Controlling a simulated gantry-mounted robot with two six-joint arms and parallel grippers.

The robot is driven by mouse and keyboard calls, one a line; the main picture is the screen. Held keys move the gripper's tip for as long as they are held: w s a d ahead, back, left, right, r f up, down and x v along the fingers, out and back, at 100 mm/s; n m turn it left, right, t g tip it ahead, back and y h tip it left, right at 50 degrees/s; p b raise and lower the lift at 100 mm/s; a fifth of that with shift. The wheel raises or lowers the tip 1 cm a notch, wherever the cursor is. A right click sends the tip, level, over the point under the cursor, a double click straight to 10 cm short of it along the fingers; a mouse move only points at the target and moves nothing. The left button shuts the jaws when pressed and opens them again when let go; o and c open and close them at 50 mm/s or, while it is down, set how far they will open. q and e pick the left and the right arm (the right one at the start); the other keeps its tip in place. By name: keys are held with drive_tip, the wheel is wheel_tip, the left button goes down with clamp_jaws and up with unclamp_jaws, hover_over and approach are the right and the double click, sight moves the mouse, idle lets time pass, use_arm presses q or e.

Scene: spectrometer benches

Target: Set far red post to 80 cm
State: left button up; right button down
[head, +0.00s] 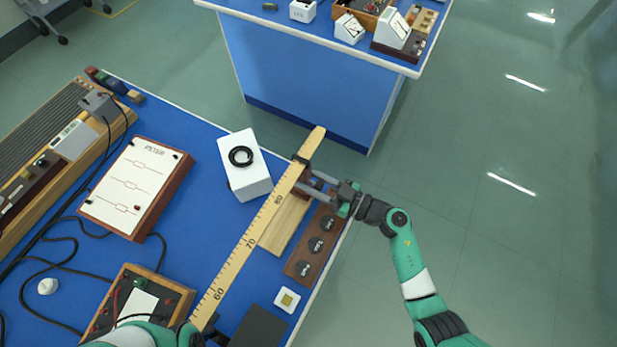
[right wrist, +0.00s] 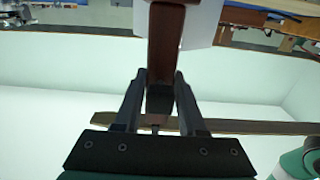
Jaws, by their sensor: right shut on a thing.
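The wooden ruler (head: 235,265) runs diagonally along the blue bench, with 60, 70 and 80 readable. A dark red post (head: 304,186) stands beside the ruler beyond the 80 number, toward the far end; it is small and partly hidden by my fingers. My right gripper (head: 310,182) reaches in from the right and is shut on it. In the right wrist view the post (right wrist: 165,45) is a dark red-brown upright bar between the fingertips (right wrist: 160,88). My left gripper (head: 203,334) is at the bottom by the ruler's near end; its fingers are mostly hidden.
A white box with a black ring (head: 252,184) stands left of the ruler. A wooden block (head: 279,230) and a strip with several black discs (head: 303,268) lie right of it. A FILTER board (head: 137,187) and cables are on the left. A second bench (head: 310,75) stands behind.

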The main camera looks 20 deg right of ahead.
idle(0.4)
drive_tip(key=s+a+p, duration=0.1)
drive_tip(key=s+a, duration=0.1)
drive_tip(key=s+a+p, duration=0.1)
drive_tip(key=a+p, duration=0.1)
drive_tip(key=a, duration=0.1)
drive_tip(key=s+a+p, duration=0.2)
drive_tip(key=shift+s+a+r, duration=0.2)
drive_tip(key=shift+s+a, duration=0.05)
drive_tip(key=shift+s, duration=0.1)
drive_tip(key=shift+s+a+f, duration=0.1)
drive_tip(key=shift+s+a, duration=0.15)
drive_tip(key=shift+a, duration=0.05)
drive_tip(key=shift+d, duration=0.1)
drive_tip(key=c, duration=0.6)
unclamp_jaws()
drive_tip(key=shift+c, duration=0.2)
drive_tip(key=shift+f, duration=0.1)
